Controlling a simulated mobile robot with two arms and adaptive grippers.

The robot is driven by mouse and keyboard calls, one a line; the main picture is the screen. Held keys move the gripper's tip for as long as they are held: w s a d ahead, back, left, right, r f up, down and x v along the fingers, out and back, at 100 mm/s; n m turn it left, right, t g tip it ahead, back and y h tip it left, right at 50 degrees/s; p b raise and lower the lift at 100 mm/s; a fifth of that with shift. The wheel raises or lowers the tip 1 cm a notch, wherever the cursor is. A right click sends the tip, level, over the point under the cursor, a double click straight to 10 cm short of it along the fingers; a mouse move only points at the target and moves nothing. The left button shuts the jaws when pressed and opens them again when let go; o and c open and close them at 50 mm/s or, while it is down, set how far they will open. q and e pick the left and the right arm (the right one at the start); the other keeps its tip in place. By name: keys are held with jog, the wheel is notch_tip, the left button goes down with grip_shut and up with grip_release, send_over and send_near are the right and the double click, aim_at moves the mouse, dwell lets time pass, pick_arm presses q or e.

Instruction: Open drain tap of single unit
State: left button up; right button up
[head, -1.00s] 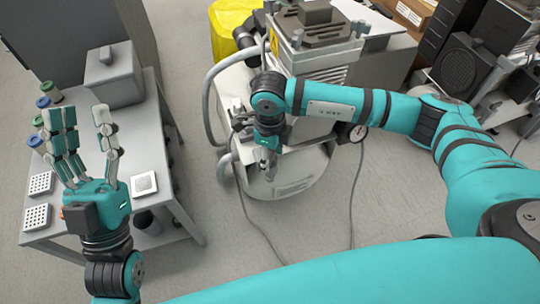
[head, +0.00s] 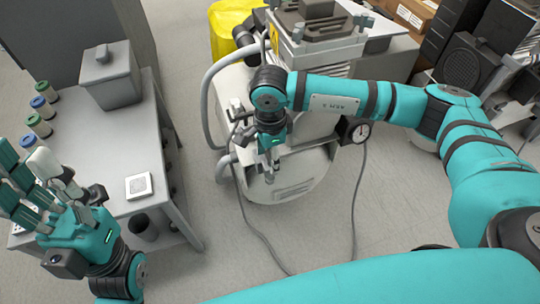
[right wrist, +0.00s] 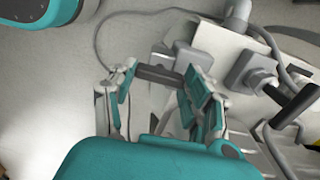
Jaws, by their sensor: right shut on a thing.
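The single unit is a compressor with a white tank (head: 308,168) and a grey finned block (head: 318,28) above it, at the centre of the head view. My right gripper (head: 270,160) is at the tank's front left, pointing down. In the right wrist view its fingers (right wrist: 160,88) are shut on a short dark bar, apparently the drain tap handle (right wrist: 160,74). A pale fitting lies just behind the bar. The arm hides most of the tap in the head view. My left gripper (head: 28,185) is open and empty at the left edge, fingers spread.
A grey side table (head: 115,150) at left carries a grey box (head: 110,75), several small coloured-lid jars and a white square plate (head: 139,186). Hoses and a cable run around the tank. Floor between table and compressor is clear.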

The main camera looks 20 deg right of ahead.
dwell(0.3)
jog(key=o, duration=1.2)
notch_tip(320, 180, up, 12)
jog(key=shift+r, duration=0.1)
